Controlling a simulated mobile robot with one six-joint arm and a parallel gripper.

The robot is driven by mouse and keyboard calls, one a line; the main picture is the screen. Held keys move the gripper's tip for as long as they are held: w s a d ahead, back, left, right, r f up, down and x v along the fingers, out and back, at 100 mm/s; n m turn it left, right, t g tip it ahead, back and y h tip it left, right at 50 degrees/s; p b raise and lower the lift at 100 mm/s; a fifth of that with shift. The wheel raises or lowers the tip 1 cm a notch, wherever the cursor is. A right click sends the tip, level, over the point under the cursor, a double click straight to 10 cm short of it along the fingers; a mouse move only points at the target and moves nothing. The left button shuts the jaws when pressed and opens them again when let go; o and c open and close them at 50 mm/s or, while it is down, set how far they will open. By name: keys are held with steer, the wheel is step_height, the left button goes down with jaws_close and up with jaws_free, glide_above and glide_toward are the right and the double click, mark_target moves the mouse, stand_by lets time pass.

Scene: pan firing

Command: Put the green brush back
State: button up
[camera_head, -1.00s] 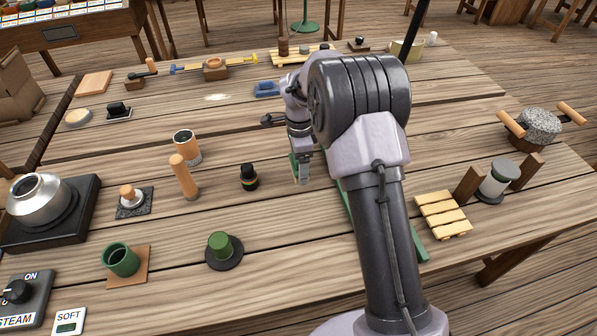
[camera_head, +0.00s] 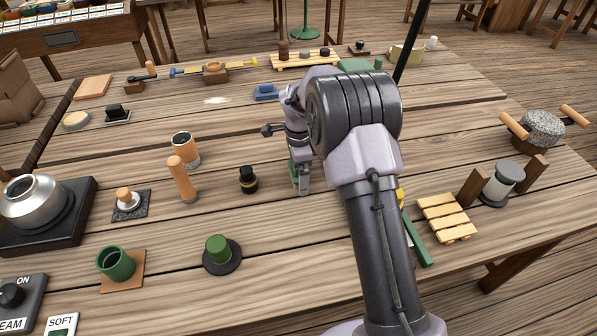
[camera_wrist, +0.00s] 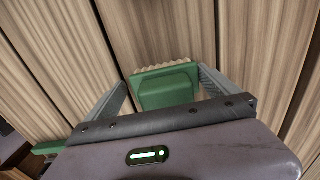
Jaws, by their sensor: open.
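The green brush (camera_wrist: 166,88) shows in the wrist view as a green block with a pale, ridged edge along its far side. It lies between the two spread fingers of my gripper (camera_wrist: 163,78), with gaps beside it. In the head view my gripper (camera_head: 300,182) points down at the middle of the table, and a small green part of the brush (camera_head: 293,172) shows beside the fingers. The fingers hide most of it there. I cannot tell whether the brush touches the table.
A black stamp-like piece (camera_head: 248,180) stands left of my gripper, with a wooden cylinder (camera_head: 182,180) farther left. A green strip (camera_head: 416,243) lies right of my arm, near a slatted wooden rack (camera_head: 446,217). A blue block (camera_head: 265,92) is behind. Bare table lies in front of the gripper.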

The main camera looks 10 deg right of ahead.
step_height(320, 180, up, 12)
steer(key=p, duration=0.4)
steer(key=s+a+r+n+t+y, duration=0.2)
steer(key=s+r+n, duration=0.5)
steer(key=s+r, duration=1.1)
steer(key=s+a+f+n+t, duration=0.1)
steer(key=s+n, duration=0.5)
steer(key=s, duration=0.9)
steer(key=a+t, duration=0.1)
steer(key=t, duration=0.1)
steer(key=shift+s+f+n+t, duration=0.2)
steer(key=shift+f+n+t, duration=0.1)
steer(key=shift+f+t, duration=0.1)
steer(key=shift+r, duration=0.1)
